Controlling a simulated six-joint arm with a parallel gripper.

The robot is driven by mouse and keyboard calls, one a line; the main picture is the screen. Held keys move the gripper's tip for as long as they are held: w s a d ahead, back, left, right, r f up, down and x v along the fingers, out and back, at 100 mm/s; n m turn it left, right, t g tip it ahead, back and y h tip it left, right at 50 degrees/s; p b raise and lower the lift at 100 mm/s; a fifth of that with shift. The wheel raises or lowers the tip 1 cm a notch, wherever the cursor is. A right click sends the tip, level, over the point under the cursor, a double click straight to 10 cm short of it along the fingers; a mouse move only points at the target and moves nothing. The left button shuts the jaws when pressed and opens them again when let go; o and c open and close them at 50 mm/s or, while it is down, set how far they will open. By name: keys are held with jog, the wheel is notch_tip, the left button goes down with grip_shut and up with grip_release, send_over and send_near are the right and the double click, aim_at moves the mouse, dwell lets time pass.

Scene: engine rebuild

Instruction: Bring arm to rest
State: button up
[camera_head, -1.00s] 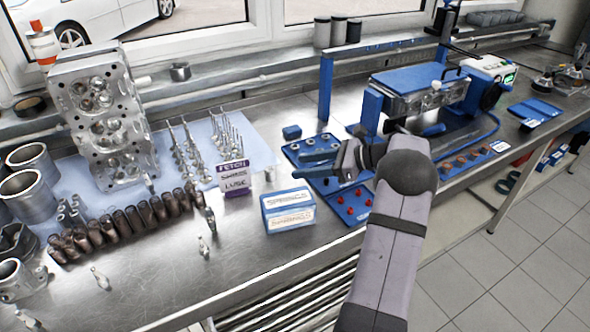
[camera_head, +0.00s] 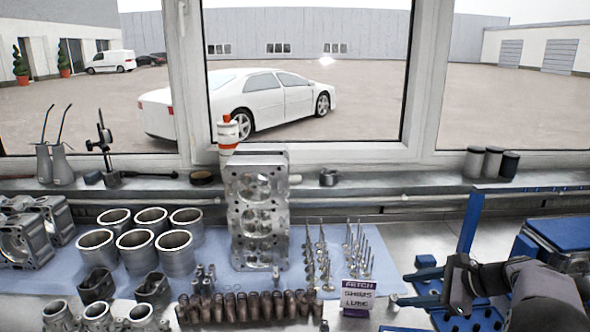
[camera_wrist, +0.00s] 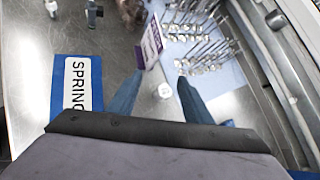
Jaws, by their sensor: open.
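My gripper (camera_head: 404,288) reaches in from the right in the head view, with its two blue fingers pointing left over the bench near a purple-and-white label box (camera_head: 356,296). In the wrist view the fingers (camera_wrist: 160,78) stand apart with nothing held between them. A small round metal piece (camera_wrist: 165,90) shows on the bench between the fingers. The label box (camera_wrist: 150,42) is just beyond the left finger there. Most of my arm is outside the head view.
Upright valves (camera_head: 360,250) stand on a blue mat (camera_head: 213,268), beside a cylinder head (camera_head: 257,212). A blue frame (camera_head: 471,222) stands right.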

jog(key=a+r+n+h+p, duration=0.1)
jog(key=a+r+n+p, duration=0.15)
jog(key=a+r, duration=0.25)
jog(key=s+a+f+n+g+h, duration=0.1)
jog(key=s+a+f+n+g, duration=0.1)
jog(key=s, duration=0.4)
jog(key=s+a+f+n+g+h, duration=0.2)
jog(key=s+a+f+n, duration=0.3)
jog(key=s+n, duration=0.2)
jog(key=s+a+f+n+g+h+b, duration=0.1)
jog(key=s+a+f+n+g, duration=0.1)
jog(key=s, duration=0.5)
jog(key=shift+s+a+f+n+g+h, duration=0.15)
jog(key=shift+a+f+n, duration=0.3)
jog(key=shift+n, duration=0.25)
jog(key=shift+s+a+f+n+g+h, duration=0.15)
jog(key=shift+a+f+n, duration=0.2)
jog(key=shift+a+n, duration=0.25)
jog(key=s+f+n+h, duration=0.2)
jog(key=s+f+n, duration=0.1)
jog(key=s+n, duration=0.3)
jog(key=s, duration=0.2)
jog(key=shift+s+d+f+g, duration=0.15)
jog(key=shift+s+d+g, duration=0.1)
jog(key=shift+s+g, duration=0.15)
